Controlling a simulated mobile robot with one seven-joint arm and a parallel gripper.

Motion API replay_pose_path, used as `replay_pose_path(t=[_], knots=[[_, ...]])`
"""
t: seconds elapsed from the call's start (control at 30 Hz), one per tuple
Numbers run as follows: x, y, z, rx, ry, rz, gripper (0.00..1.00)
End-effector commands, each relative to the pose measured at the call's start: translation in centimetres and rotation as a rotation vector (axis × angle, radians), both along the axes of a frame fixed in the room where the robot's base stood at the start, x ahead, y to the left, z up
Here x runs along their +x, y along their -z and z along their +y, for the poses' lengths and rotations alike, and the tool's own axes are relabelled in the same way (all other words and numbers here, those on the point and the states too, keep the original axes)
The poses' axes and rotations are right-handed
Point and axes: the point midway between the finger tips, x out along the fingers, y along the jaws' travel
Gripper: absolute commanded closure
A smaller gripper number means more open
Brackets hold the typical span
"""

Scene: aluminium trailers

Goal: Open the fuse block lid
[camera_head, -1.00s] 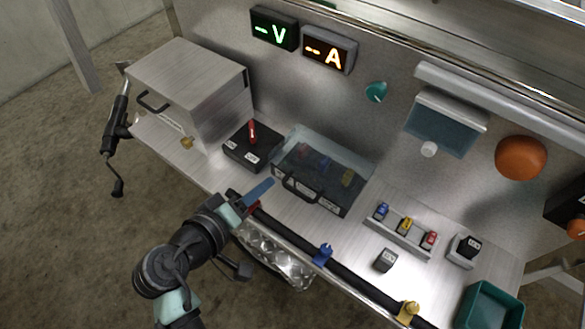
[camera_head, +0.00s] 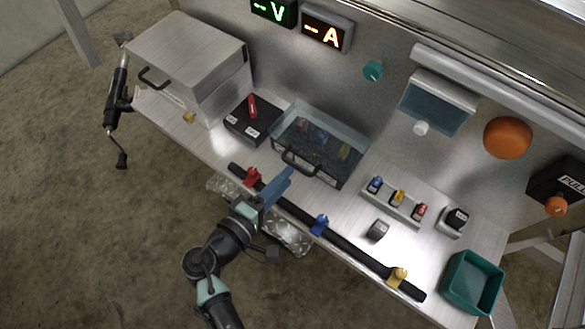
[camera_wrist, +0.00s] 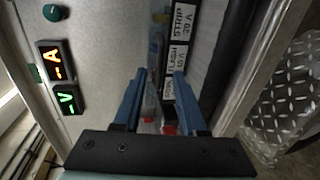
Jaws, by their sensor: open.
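The fuse block (camera_head: 347,178) sits near the middle of the bench. Its clear, bluish lid (camera_head: 335,122) is down over several coloured fuses. A black handle (camera_head: 300,162) is on the lid's front edge. My gripper (camera_head: 288,174) has blue fingers and is just in front of the block, close to the handle; contact cannot be told. In the wrist view my gripper (camera_wrist: 155,75) has its fingers apart, with nothing clearly held. White fuse labels (camera_wrist: 182,22) and red and blue fuses show beyond and between the fingers.
A black rail with red (camera_head: 253,176), blue (camera_head: 320,224) and yellow (camera_head: 398,277) clips runs along the bench front. A black box with a red switch (camera_head: 252,107) stands left of the block. Loose fuses in a holder (camera_head: 392,204) and a green bin (camera_head: 472,283) are right.

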Motion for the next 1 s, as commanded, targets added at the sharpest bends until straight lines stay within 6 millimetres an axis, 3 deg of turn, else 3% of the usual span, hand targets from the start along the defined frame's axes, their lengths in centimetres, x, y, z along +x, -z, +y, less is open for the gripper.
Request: replay_pose_path(t=[0.23, 0.6, 0.83, 1.0], knots=[[2.6, 0.7, -1.8, 0.001, 0.001, 0.000, 0.59], [3.0, 0.8, -2.2, 0.001, -0.001, -0.001, 0.59], [3.0, 0.8, -2.2, 0.001, 0.000, -0.001, 0.99], [3.0, 0.8, -2.2, 0.001, 0.000, -0.001, 1.00]])
